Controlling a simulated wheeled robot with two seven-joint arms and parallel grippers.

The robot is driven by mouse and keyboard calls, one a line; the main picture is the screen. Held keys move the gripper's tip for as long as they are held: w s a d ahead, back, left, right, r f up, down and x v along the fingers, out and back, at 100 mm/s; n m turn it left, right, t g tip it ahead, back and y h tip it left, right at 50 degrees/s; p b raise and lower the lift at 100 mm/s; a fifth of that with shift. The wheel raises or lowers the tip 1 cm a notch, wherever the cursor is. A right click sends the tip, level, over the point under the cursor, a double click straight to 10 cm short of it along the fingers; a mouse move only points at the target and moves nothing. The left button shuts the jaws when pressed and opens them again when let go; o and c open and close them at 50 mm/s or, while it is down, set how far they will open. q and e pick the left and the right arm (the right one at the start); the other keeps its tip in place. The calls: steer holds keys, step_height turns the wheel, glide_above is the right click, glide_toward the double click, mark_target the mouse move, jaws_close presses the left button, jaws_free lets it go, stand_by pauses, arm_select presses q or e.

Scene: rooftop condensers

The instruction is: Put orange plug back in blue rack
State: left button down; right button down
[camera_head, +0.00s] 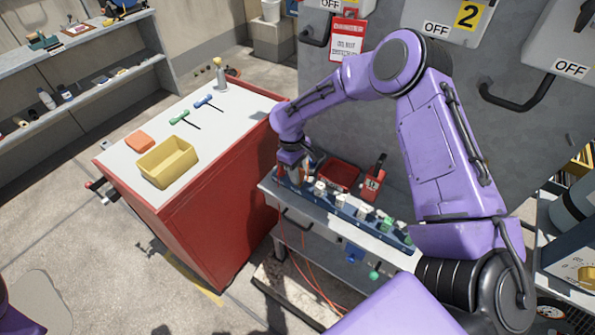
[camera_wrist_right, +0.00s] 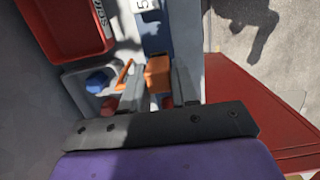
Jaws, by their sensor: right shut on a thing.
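My right gripper (camera_head: 294,174) is at the far left end of the blue rack (camera_head: 330,206) in the head view. In the right wrist view the gripper (camera_wrist_right: 157,88) is shut on the orange plug (camera_wrist_right: 158,72), which sits between its two fingers. The blue rack (camera_wrist_right: 158,36) runs up from the plug in that view, with a white numbered label. Whether the plug is seated in the rack or just above it, I cannot tell. In the head view the plug is hidden by the gripper. My left gripper is out of view.
White plugs (camera_head: 341,200) and a green plug (camera_head: 388,224) stand along the rack. A red tray (camera_head: 339,174) and a red tagged lock (camera_head: 373,184) lie behind it. The red cabinet (camera_head: 225,225) stands left, with a yellow bin (camera_head: 167,163) on top.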

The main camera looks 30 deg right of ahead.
steer(key=shift+s+f, duration=0.15)
steer(key=shift+f, duration=0.35)
stand_by(0.6)
steer(key=shift+f+b, duration=0.25)
steer(key=shift+b, duration=0.05)
steer(key=c, duration=0.8)
jaws_free()
steer(key=shift+r, duration=0.1)
steer(key=shift+w, duration=0.2)
steer(key=shift+w+r, duration=0.1)
steer(key=shift+r, duration=0.3)
steer(key=r, duration=0.3)
steer(key=r+b, duration=0.1)
steer(key=r, duration=0.2)
steer(key=w+r, duration=0.1)
steer(key=r, duration=0.2)
steer(key=shift+a+r+b, duration=0.3)
steer(key=shift+r+b, duration=0.05)
steer(key=shift+b, duration=0.05)
